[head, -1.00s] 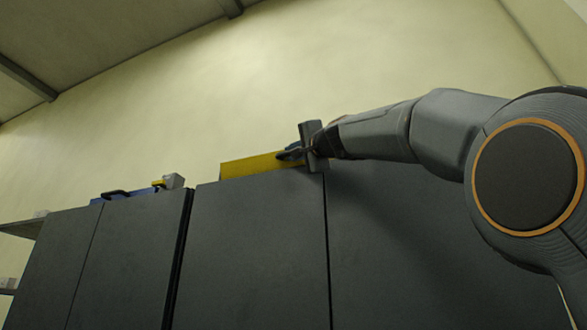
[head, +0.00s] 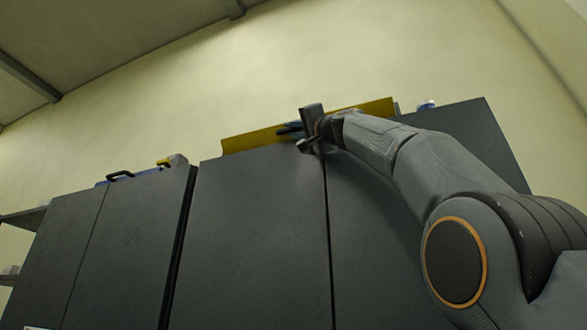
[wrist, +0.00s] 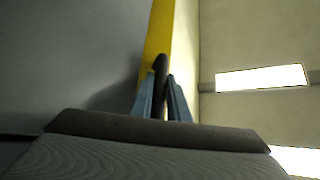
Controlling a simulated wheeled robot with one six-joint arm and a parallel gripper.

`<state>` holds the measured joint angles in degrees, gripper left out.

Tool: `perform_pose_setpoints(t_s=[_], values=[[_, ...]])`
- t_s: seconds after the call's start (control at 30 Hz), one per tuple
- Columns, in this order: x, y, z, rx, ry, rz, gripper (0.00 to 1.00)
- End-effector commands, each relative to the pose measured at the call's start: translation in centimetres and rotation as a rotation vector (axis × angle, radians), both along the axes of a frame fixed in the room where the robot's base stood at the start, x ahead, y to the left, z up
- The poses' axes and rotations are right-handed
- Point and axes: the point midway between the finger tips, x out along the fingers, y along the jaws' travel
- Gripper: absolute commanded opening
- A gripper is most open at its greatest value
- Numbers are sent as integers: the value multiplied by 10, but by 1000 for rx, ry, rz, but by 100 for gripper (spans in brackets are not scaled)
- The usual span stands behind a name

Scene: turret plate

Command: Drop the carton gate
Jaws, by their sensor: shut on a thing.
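The carton gate looks to be the long yellow panel (head: 252,141) along the top edge of the tall dark grey cabinets. In the wrist view the yellow panel (wrist: 161,35) runs upward from my fingers, beside a grey face. My gripper (head: 291,130) is at the middle of the panel, on its near side. In the wrist view its blue-grey fingers (wrist: 161,98) are shut on a dark handle (wrist: 160,68) that stands against the panel. The gripper and wrist hide part of the panel in the head view.
Dark cabinet fronts (head: 258,235) fill the space below. On the left cabinet's top lie a blue item with a black handle (head: 120,176) and a small grey block (head: 178,160). A small blue-and-white object (head: 427,105) stands at the top right. Shelves (head: 22,217) show at far left.

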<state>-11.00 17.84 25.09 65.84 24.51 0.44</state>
Motion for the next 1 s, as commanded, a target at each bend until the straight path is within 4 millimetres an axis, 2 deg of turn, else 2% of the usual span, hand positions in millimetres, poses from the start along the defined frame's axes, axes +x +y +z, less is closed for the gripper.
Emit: perform_pose_setpoints(t_s=[0.93, 0.97, 1.0], values=[[0, 0, -3, -24, -66, -1, 0], [0, 0, -3, -24, -66, -1, 18], [0, 0, -3, -24, -66, -1, 25]])
